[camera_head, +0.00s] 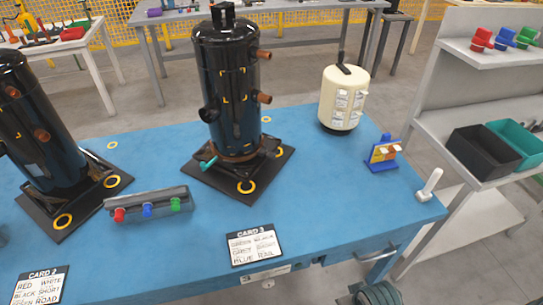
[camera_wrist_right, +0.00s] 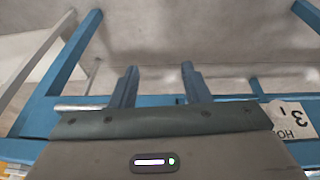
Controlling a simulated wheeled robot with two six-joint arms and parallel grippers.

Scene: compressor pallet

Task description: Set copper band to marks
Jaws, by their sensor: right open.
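A black upright compressor (camera_head: 222,65) stands on a dark square base plate on the blue table in the head view. A thin copper-brown band (camera_head: 238,156) shows low around its foot, with a teal lever (camera_head: 208,163) at its left. Yellow corner marks (camera_head: 226,101) are on the cylinder well above the band. My right gripper (camera_wrist_right: 157,72) shows in its wrist view, open and empty, with its two fingers apart over the floor and blue table frame. It is away from the compressor. My left gripper is not in view.
A second black compressor (camera_head: 30,120) stands at the left. A rack with coloured clips (camera_head: 148,206), a card (camera_head: 254,246), a cream tank (camera_head: 343,105), a small blue stand (camera_head: 383,155) and a white-handled tool (camera_head: 429,186) are on the table. The blue top right of the compressor is mostly clear.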

